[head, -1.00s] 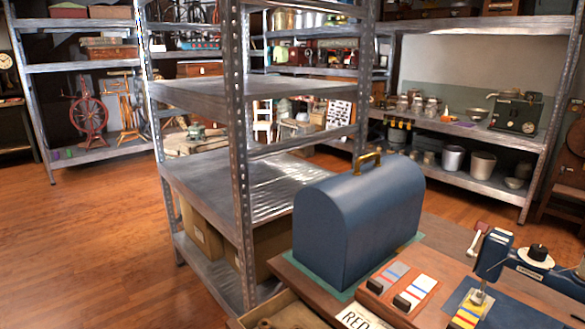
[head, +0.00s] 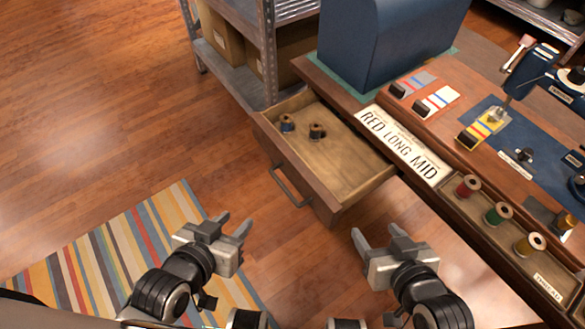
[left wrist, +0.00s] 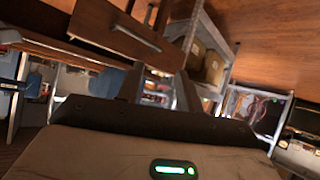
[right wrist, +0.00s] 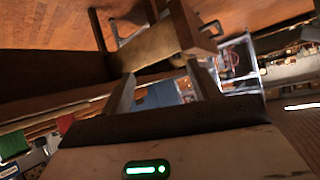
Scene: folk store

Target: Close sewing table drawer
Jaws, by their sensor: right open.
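The sewing table (head: 420,107) has a wooden drawer (head: 335,165) pulled out at its left end. The drawer front (head: 290,165) faces the lower left and carries a metal bar handle (head: 290,187). Two thread spools, one blue (head: 287,124) and one dark (head: 317,131), stand inside the drawer. My left gripper (head: 232,222) is open and empty, below and left of the drawer front, apart from it. My right gripper (head: 371,236) is open and empty, below the drawer's near corner, not touching it. The drawer front also shows in the left wrist view (left wrist: 118,27).
A blue domed case (head: 385,40) and a lettered plate (head: 402,143) sit on the table. A metal shelf (head: 268,60) stands behind the drawer. A striped rug (head: 125,255) lies at lower left. Wooden floor is clear left of the drawer.

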